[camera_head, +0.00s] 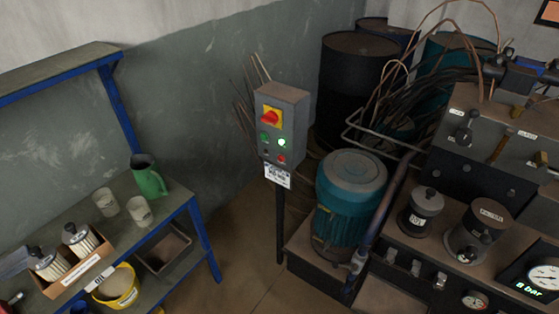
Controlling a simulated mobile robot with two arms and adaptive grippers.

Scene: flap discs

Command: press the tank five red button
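A grey control box (282,125) stands on a dark post in the middle of the view. A small red button (281,159) is low on its front face. Higher up, a red rotary switch (270,117) sits on a yellow plate. A green light (282,142) glows between them, with a dimmer green button (264,137) to its left. A white label (277,176) hangs under the box; its text is too small to read. I cannot make out a tank number on the box. Neither of my grippers can be made out in this view.
A blue-framed bench (175,207) with a green jug (147,176) and cups is at left. A teal motor (350,200) and a machine with a gauge (543,277) are at right. Dark drums (355,85) stand behind. Brown floor (240,265) is open before the box.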

